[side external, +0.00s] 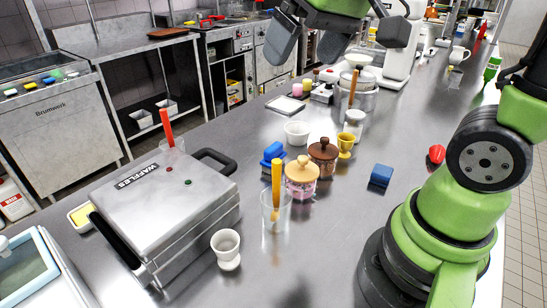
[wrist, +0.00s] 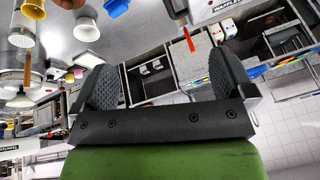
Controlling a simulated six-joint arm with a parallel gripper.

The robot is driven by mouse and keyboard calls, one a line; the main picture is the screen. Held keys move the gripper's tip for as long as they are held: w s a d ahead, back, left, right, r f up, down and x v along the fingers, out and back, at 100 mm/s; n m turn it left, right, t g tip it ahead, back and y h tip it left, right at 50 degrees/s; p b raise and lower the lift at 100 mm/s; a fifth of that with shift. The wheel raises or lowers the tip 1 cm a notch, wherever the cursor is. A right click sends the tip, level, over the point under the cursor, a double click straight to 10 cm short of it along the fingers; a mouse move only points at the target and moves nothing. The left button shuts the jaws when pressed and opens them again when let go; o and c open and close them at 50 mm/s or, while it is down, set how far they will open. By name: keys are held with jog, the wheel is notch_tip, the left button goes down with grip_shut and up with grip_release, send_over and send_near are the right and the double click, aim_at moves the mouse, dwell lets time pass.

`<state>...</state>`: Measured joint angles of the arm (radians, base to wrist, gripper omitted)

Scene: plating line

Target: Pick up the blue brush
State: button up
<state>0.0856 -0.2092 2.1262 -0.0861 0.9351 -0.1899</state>
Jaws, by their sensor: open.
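A blue object (side external: 272,155) with a raised top part stands on the steel counter behind the jar with the yellow lid in the side external view. A second blue block (side external: 381,175) lies alone to the right; I cannot tell for certain which one is the brush. A blue piece also shows at the top edge of the wrist view (wrist: 116,8). My gripper (side external: 338,38) is high above the counter, well apart from both blue things. Its jaws are wide apart in the wrist view (wrist: 165,80), with nothing between them.
A waffle maker (side external: 165,200) fills the left front. A glass with a yellow-handled tool (side external: 275,212), a white egg cup (side external: 227,248), jars (side external: 302,177), a white bowl (side external: 297,132) and a gold cup (side external: 346,145) crowd the middle. The counter around the right blue block is clear.

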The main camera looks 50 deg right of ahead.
jog(key=w+d+f+g, duration=0.1)
jog(key=w+d+f, duration=0.25)
jog(key=w, duration=0.25)
jog(key=n+g+h, duration=0.1)
jog(key=n+g, duration=0.2)
send_over(274, 157)
jog(key=w, duration=0.1)
notch_tip(274, 157, down, 14)
jog(key=shift+w+d+r, duration=0.1)
jog(key=shift+w+d, duration=0.05)
jog(key=shift+g, duration=0.5)
jog(key=f, duration=0.5)
jog(key=d+f, duration=0.1)
jog(key=f, duration=0.1)
jog(key=shift+w+d+f, duration=0.1)
jog(key=shift+w+f, duration=0.05)
jog(key=shift+f, duration=0.15)
notch_tip(274, 157, down, 6)
jog(key=shift+r, duration=0.1)
jog(key=c, duration=0.9)
